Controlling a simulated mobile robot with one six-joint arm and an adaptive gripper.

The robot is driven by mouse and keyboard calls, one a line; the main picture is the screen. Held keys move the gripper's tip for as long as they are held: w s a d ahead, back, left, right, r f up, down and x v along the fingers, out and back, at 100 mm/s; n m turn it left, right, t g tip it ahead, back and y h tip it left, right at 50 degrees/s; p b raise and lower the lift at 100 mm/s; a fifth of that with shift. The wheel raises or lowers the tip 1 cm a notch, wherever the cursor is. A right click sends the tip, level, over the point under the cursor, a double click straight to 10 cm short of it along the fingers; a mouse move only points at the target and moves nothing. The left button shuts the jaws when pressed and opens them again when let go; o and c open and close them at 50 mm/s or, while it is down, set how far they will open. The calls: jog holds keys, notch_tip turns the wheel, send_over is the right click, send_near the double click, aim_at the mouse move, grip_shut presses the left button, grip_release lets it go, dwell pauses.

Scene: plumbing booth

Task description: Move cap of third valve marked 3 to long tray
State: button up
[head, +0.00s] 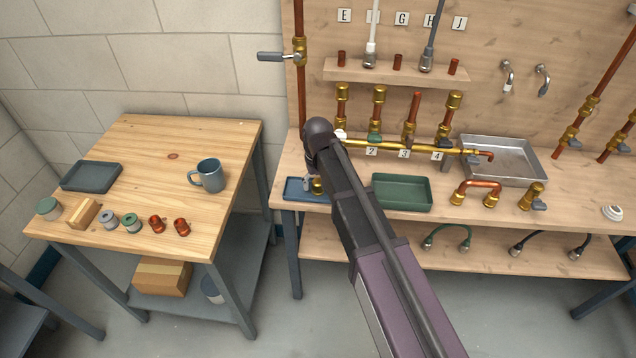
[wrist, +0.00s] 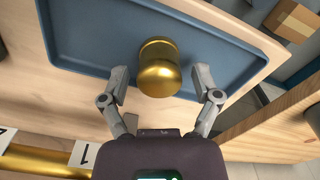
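A brass cap (wrist: 160,68) sits in a blue tray (wrist: 85,45) in the wrist view, near the tray's front edge. My gripper (wrist: 162,85) is open, with a finger on each side of the cap and a gap to both. In the head view the cap (head: 318,186) shows below my gripper (head: 311,180), and my arm covers part of the blue tray (head: 293,190). The third valve (head: 409,133), above the label 3 (head: 405,154), has a bare copper top with no brass cap. Its neighbours carry brass caps (head: 379,92) (head: 454,99).
A green tray (head: 402,205) lies right of my arm on the bench. A metal tray (head: 505,160) and a copper elbow piece (head: 480,188) lie further right. A wooden table (head: 165,185) with a mug (head: 209,175) stands at left, across a gap.

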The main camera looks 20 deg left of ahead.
aim_at(318, 180)
jog(key=shift+r, duration=0.1)
dwell(0.3)
notch_tip(318, 180, up, 12)
jog(key=p, duration=1.2)
dwell(1.0)
jog(key=w+d+m, duration=0.1)
jog(key=d+m, duration=0.3)
jog(key=d, duration=1.8)
jog(key=s+d+m, duration=0.2)
jog(key=s+d, duration=0.1)
jog(key=d, duration=0.7)
jog(key=s+d+m, duration=0.2)
jog(key=s+d, duration=0.2)
jog(key=d, duration=0.7)
jog(key=shift+d, duration=0.3)
